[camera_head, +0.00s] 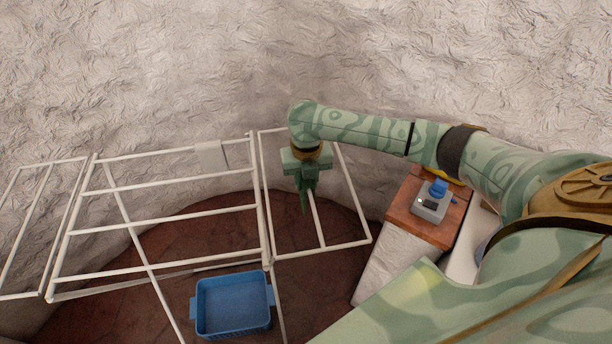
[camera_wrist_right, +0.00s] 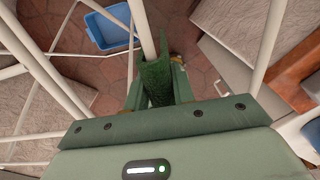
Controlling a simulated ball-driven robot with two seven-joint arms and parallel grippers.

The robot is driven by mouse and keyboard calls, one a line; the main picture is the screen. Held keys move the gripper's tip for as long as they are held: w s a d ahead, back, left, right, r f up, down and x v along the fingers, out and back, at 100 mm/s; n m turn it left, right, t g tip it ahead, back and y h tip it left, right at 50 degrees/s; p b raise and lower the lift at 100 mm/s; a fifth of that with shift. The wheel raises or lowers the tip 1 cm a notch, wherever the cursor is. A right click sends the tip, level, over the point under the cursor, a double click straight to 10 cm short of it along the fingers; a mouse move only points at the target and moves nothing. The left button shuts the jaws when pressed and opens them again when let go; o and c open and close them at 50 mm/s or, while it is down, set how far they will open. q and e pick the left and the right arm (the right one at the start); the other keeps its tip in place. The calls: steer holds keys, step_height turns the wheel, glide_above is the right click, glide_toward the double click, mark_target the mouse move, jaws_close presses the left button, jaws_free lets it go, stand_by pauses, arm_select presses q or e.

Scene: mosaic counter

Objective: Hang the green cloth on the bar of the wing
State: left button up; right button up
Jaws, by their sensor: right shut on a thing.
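The green cloth (camera_head: 305,198) hangs as a narrow dark strip below my right gripper (camera_head: 306,178), at the middle bar (camera_head: 318,225) of the drying rack's right wing. My right gripper points down over that wing and is shut on the cloth. In the right wrist view the cloth (camera_wrist_right: 159,82) is between the fingers of the gripper (camera_wrist_right: 159,92), and the white bar (camera_wrist_right: 143,30) runs up to it. The cloth hides part of the bar; I cannot tell whether the bar bears its weight. My left gripper is out of view.
The white rack's main frame (camera_head: 165,212) stands left of the wing, with a pale grey cloth (camera_head: 211,157) on a back bar. A blue basket (camera_head: 232,304) is on the floor below. A wooden-topped stand (camera_head: 408,216) at right holds a grey device (camera_head: 432,207). The wall curves behind.

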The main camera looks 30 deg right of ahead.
steer(key=o, duration=1.1)
steer(key=shift+c, duration=0.2)
step_height(320, 180, up, 16)
steer(key=p, duration=0.6)
